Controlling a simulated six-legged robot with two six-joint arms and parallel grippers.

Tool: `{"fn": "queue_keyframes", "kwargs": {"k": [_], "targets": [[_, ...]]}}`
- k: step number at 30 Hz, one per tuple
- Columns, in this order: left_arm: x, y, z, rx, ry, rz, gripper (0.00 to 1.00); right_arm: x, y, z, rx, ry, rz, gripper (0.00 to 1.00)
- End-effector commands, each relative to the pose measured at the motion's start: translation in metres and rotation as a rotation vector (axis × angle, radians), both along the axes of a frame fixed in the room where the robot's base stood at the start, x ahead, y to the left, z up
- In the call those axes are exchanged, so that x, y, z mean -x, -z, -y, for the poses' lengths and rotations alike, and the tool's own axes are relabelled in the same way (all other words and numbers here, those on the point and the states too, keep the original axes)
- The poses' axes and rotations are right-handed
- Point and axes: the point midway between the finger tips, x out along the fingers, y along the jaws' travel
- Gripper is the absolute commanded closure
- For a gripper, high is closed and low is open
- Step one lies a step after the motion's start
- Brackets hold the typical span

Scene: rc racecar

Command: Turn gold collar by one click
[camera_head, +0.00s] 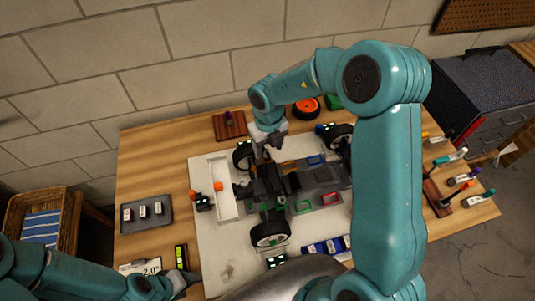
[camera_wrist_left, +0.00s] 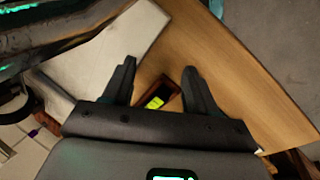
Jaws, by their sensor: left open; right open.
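The RC car chassis (camera_head: 310,184) stands on a pale mat in the head view, with its black wheels (camera_head: 270,234) on. I cannot make out the gold collar for certain; the right gripper and small parts crowd that area. My right gripper (camera_head: 266,150) reaches down over the chassis's far left end, near a far wheel, and is open. I cannot tell whether it touches anything. My left gripper (camera_head: 182,284) is low at the left, close to a gauge with a yellow-green display (camera_head: 181,258). In the left wrist view its fingers (camera_wrist_left: 160,85) are open, with the gauge (camera_wrist_left: 157,102) beyond them.
A grey tray (camera_head: 147,228) with several small parts lies at the left. A wooden block (camera_head: 230,135) and an orange wheel (camera_head: 306,106) are at the back. Several tools (camera_head: 465,178) line the right edge. My right arm crosses over the chassis's right side.

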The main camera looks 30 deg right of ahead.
Motion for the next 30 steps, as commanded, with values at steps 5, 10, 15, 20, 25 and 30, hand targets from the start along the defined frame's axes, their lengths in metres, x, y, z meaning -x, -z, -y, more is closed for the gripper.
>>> {"fn": "queue_keyframes", "kwargs": {"k": [5, 10, 15, 20, 25, 30], "targets": [[0.000, -0.002, 0.000, 0.000, 0.000, 0.001, 0.43, -0.001, 0.034, 0.000, 0.000, 0.000, -0.004, 0.43], [0.000, -0.002, 0.000, 0.000, 0.000, 0.000, 0.43, -0.003, 0.051, 0.000, 0.001, 0.000, -0.001, 0.43], [0.000, -0.002, 0.000, 0.000, 0.000, 0.001, 0.43, -0.004, 0.055, 0.000, 0.000, 0.000, 0.000, 0.43], [0.000, -0.002, 0.000, 0.000, 0.000, 0.001, 0.43, -0.004, 0.054, 0.000, 0.000, 0.000, 0.000, 0.43], [0.000, -0.002, 0.000, 0.000, 0.000, 0.001, 0.43, -0.004, 0.054, 0.000, 0.001, 0.000, 0.000, 0.98], [0.000, -0.002, 0.000, 0.000, 0.000, 0.001, 0.43, -0.004, 0.054, 0.000, 0.001, 0.002, 0.000, 0.99]]}}
